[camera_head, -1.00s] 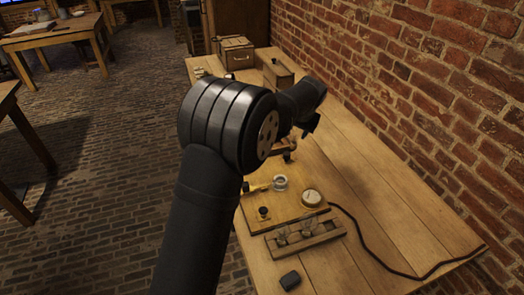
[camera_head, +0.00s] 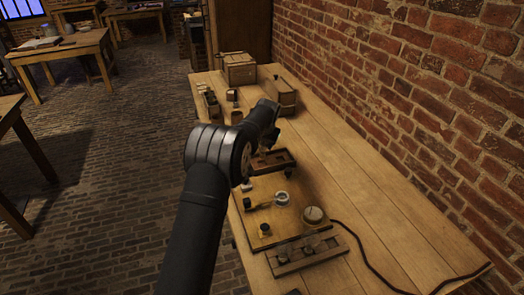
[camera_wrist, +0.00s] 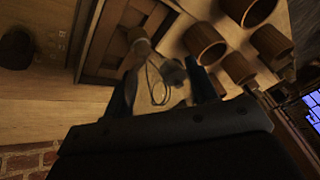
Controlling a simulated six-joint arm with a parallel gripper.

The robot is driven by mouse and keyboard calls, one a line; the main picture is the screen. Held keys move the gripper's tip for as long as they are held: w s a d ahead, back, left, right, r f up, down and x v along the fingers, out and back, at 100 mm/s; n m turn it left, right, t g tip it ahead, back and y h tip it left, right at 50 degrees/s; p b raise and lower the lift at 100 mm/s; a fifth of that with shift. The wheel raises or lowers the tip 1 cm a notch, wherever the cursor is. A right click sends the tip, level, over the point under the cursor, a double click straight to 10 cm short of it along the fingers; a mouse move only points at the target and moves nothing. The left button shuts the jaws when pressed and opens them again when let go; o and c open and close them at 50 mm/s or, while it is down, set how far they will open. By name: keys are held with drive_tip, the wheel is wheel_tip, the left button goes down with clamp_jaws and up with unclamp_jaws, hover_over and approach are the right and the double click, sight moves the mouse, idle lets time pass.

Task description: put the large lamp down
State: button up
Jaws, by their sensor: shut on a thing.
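My gripper (camera_wrist: 162,86) is shut on the large lamp (camera_wrist: 158,84), seen between the two fingers in the wrist view. The lamp is clear glass with a looped filament and a tan end (camera_wrist: 138,45). Its outline is faint, and I cannot tell whether it touches anything below. In the head view my arm reaches over the far half of the bench, and the lamp cannot be made out there. A dark wooden tray (camera_head: 287,158) with compartments lies close by the gripper end.
Several round wooden jars (camera_wrist: 206,42) stand beside the gripper in the wrist view. Wooden boxes (camera_head: 240,72) stand at the bench's far end. The bench's right side is bare except for a cable (camera_head: 362,252).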

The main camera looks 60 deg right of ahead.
sight(262, 149)
drive_tip(key=shift+w+f, duration=0.1)
drive_tip(key=shift+f, duration=1.9)
drive_tip(key=shift+f, duration=0.1)
drive_tip(key=o, duration=1.1)
drive_tip(key=shift+c, duration=0.2)
drive_tip(key=shift+r, duration=0.35)
drive_tip(key=v, duration=1.1)
drive_tip(key=shift+s+a+r, duration=0.2)
drive_tip(key=shift+f, duration=0.1)
